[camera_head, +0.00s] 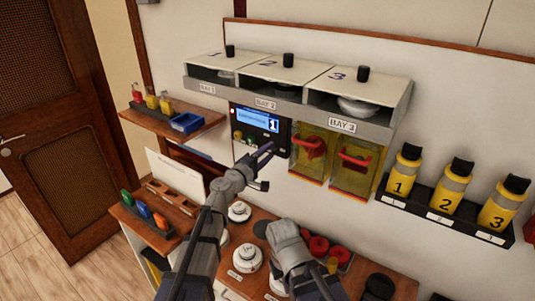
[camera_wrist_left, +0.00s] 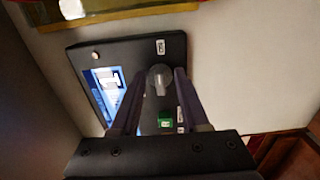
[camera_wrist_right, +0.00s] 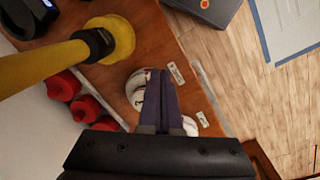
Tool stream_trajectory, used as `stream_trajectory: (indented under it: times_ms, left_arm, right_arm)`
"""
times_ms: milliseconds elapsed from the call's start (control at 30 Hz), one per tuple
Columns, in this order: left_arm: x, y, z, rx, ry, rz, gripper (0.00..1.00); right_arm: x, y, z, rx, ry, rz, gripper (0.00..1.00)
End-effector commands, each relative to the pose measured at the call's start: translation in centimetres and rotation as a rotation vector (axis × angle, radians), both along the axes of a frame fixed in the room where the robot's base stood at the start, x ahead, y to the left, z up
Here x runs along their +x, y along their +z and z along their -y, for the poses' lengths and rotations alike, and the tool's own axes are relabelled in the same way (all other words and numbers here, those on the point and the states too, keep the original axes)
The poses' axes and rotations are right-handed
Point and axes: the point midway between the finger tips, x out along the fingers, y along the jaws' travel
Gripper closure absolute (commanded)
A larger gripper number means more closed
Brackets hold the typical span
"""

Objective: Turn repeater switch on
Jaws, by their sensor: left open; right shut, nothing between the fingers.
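A dark control panel (camera_head: 247,137) with a lit blue screen (camera_head: 258,119) is mounted on the wall under the bays. In the left wrist view the panel (camera_wrist_left: 118,53) shows a grey knob (camera_wrist_left: 160,80) and a green switch (camera_wrist_left: 165,121) with small labels too blurred to read. I cannot tell which control is the repeater switch. My left gripper (camera_head: 268,165) is open in front of the panel, its fingers on either side of the knob in the wrist view; contact cannot be told. My right gripper (camera_wrist_right: 158,75) is shut and empty, above the bench, near a white round device.
Yellow covers with red handles (camera_head: 352,163) hang right of the panel. A shelf with a blue bin (camera_head: 187,122) is at left, numbered yellow bottles (camera_head: 450,188) at right. White round devices (camera_head: 248,257) and red items (camera_head: 318,247) stand on the bench below.

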Motion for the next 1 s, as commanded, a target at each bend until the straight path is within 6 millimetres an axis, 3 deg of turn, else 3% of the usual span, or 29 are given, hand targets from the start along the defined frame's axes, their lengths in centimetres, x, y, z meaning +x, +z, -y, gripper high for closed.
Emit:
stream_trajectory:
  times_ms: [267, 733, 1000]
  left_arm:
    - [-0.4, 0.0, -0.3, -0.001, 0.001, -0.001, 0.55]
    - [-6.0, 0.0, -3.9, 0.000, 0.002, 0.000, 0.55]
    - [-6.5, 0.0, -4.4, 0.000, 0.000, 0.000, 0.55]
  right_arm:
    - [0.0, 0.0, 0.0, 0.000, 0.000, 0.000, 1.00]
    - [0.0, 0.0, 0.0, 0.000, 0.000, 0.000, 1.00]
    - [0.0, 0.0, 0.0, 0.000, 0.000, 0.000, 1.00]
